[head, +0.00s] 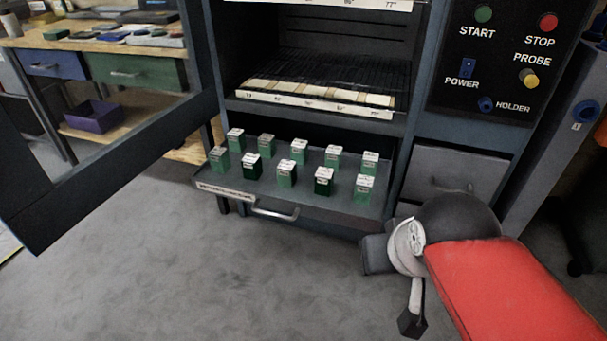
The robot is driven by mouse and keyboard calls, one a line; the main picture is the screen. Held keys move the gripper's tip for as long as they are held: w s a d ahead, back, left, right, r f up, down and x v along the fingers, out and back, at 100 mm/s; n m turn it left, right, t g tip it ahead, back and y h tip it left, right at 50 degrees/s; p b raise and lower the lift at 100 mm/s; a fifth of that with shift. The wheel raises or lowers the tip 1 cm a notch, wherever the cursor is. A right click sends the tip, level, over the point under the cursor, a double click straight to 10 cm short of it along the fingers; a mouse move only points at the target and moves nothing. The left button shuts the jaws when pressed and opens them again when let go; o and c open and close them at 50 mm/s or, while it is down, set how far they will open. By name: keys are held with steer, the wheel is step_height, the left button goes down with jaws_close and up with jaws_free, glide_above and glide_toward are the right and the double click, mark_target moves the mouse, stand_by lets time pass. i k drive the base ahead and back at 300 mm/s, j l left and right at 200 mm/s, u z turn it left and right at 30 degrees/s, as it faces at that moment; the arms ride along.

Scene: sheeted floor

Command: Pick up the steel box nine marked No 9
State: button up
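Several small green boxes with pale, printed tops stand upright in two rows on a pulled-out grey drawer tray (330,202). One box (252,167) in the front row and another front-row box (323,181) are darker green than the rest. The markings are too small to read, so I cannot tell which box is No 9. My gripper (394,290) is at the lower right, in front of the tray and apart from all the boxes. Its dark end parts show against the floor, with nothing seen held.
The tray has a front handle (274,213). A cabinet shelf with a labelled edge (315,105) hangs above its rear. An open door (110,160) stands at the left. A closed grey drawer (455,175) and control panel are at the right. The carpet in front is clear.

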mark_target(252, 166)
steer(key=i+l, duration=0.25)
steer(key=i+l+u, duration=0.9)
steer(key=l+u, duration=0.1)
steer(key=u, duration=0.65)
